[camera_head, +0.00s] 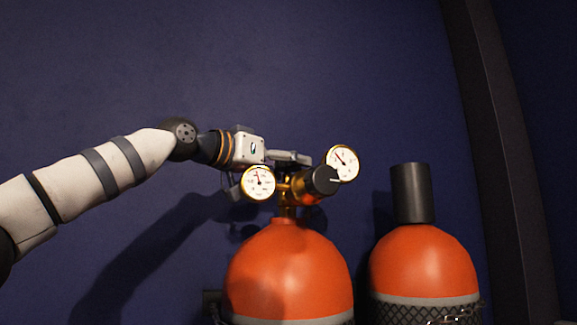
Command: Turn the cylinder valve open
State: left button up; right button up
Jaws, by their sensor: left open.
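An orange gas cylinder (290,262) stands upright at the lower middle, with a brass valve assembly (287,199) on top. Two round white dial gauges sit on it, a left gauge (258,183) and a right gauge (342,163). A dark round knob (322,180) faces forward between them. My left gripper (292,158) reaches in from the left, just behind and above the left gauge. It is open; its fingers are partly hidden by the gauge and valve parts. I cannot tell whether it touches the valve. My right gripper is out of view.
A second orange cylinder (423,262) with a dark cap (412,193) stands close on the right, with a narrow gap between them. A dark blue wall (290,60) is behind. A dark vertical post (500,150) runs down the right. The space above the valve is free.

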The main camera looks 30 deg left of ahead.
pick_arm(q)
jog(key=shift+w+d, duration=0.15)
jog(key=shift+w, duration=0.2)
jog(key=shift+c, duration=0.3)
jog(key=c, duration=1.1)
jog(key=shift+n+y, duration=0.7)
jog(key=shift+y, duration=0.4)
jog(key=o, duration=1.2)
jog(key=shift+c, duration=0.2)
